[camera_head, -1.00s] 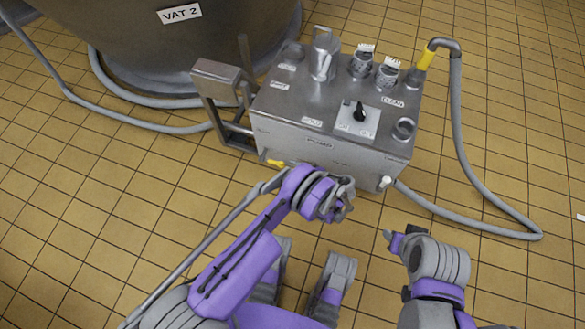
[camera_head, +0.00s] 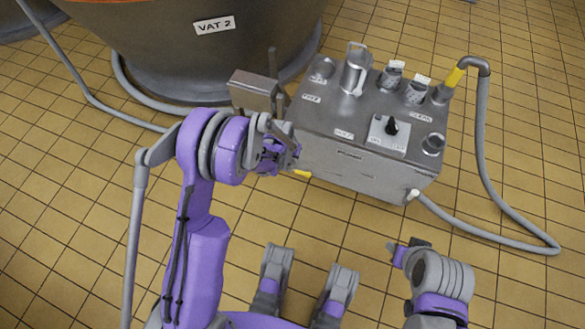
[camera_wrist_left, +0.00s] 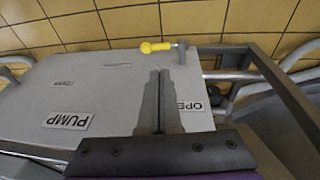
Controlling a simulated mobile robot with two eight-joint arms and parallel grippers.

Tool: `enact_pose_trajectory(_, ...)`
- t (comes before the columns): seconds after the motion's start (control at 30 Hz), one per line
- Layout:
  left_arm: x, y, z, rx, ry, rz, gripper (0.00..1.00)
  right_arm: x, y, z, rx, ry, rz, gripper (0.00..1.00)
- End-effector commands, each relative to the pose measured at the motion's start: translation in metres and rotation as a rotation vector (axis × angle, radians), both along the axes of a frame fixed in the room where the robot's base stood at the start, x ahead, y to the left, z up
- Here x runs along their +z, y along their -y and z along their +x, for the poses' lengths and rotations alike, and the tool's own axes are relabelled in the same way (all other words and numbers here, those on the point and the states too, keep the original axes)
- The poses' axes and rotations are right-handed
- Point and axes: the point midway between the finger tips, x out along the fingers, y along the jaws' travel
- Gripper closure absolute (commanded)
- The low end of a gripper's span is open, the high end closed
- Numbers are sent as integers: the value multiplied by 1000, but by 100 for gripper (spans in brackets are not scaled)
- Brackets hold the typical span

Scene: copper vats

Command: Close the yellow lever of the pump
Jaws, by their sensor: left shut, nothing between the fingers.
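The pump (camera_head: 350,165) is a grey metal box on the tiled floor. Its yellow lever (camera_head: 301,173) pokes out low at the box's near left corner, partly hidden by my left gripper (camera_head: 288,150). In the left wrist view, the yellow lever (camera_wrist_left: 157,46) lies sideways from a grey pivot, with its handle toward the left. My left gripper (camera_wrist_left: 160,75) is shut and empty there, its tips just short of the lever with a gap in the picture. The fingers partly cover an OPEN label (camera_wrist_left: 190,106). My right gripper (camera_head: 398,250) is low at the right, away from the pump; its opening is unclear.
A large vat labelled VAT 2 (camera_head: 215,60) stands behind the pump. A grey hose (camera_head: 485,180) with a yellow collar loops down the pump's right side. A metal bracket (camera_head: 258,88) sits at its left. The box top carries a dark knob (camera_head: 391,127). Floor in front is clear.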

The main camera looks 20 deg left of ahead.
Motion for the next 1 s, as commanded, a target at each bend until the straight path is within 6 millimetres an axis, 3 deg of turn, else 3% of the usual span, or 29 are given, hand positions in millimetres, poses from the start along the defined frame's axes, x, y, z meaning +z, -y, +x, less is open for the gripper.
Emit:
enact_pose_trajectory(0.17,-17,3,4,9,3,-11,100,-6,0,1,0,-1,0,55)
enact_pose_trajectory(0.5,-87,11,18,7,3,-9,100,-25,0,4,0,-4,0,55)
enact_pose_trajectory(0.7,-119,15,24,5,3,-7,100,-33,0,6,0,-3,0,55)
enact_pose_trajectory(1.0,-135,18,27,6,2,-7,100,-35,0,7,0,-3,0,55)
